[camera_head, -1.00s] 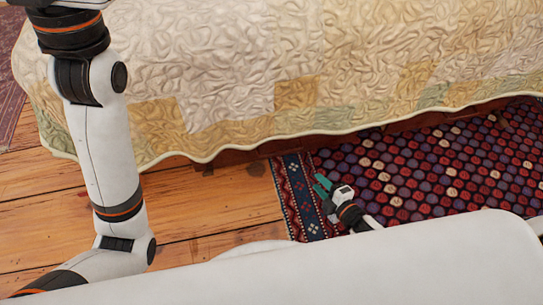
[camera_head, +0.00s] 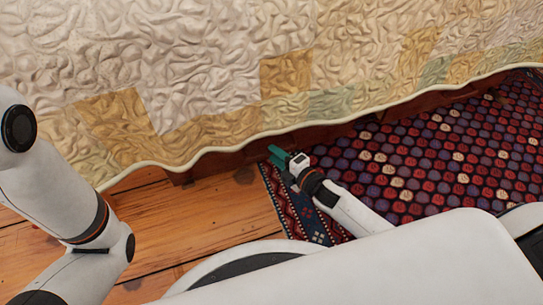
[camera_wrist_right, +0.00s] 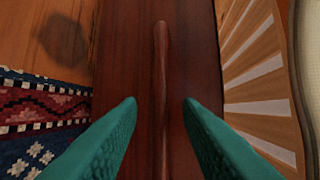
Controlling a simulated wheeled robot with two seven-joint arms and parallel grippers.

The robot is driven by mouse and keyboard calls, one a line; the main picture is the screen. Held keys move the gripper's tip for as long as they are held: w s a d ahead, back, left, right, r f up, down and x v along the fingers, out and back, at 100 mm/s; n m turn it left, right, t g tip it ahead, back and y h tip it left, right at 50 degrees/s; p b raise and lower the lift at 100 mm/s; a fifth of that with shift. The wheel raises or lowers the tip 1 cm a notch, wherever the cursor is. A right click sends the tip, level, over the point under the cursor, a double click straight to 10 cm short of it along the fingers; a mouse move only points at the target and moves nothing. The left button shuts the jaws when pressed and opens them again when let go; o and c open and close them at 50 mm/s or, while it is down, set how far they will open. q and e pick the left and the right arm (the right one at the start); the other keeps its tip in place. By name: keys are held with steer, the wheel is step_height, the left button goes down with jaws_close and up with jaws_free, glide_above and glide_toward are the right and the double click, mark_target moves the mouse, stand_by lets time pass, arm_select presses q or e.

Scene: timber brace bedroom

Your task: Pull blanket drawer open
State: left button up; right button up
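The blanket drawer's front (camera_wrist_right: 205,50) is a dark red-brown wood panel in the right wrist view, with a slim bar-like handle (camera_wrist_right: 162,60) along its middle. In the head view the dark wood (camera_head: 240,160) shows as a narrow strip under the quilt's hem. My right gripper (camera_wrist_right: 160,108) is open, its two teal fingers on either side of the handle's line with clear gaps. In the head view the right gripper (camera_head: 279,155) is low at the bed's lower edge. Whether it touches the wood cannot be told. My left gripper is out of view; only its arm shows.
A quilt (camera_head: 210,75) hangs over the bed's side. A patterned rug (camera_head: 440,160) covers the floor at right; bare planks (camera_head: 150,215) lie at left. A striped pale-and-brown surface (camera_wrist_right: 255,70) lies beside the panel in the right wrist view.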

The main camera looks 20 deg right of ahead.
steer(key=shift+b+x, duration=0.35)
steer(key=shift+x, duration=0.85)
jaws_close()
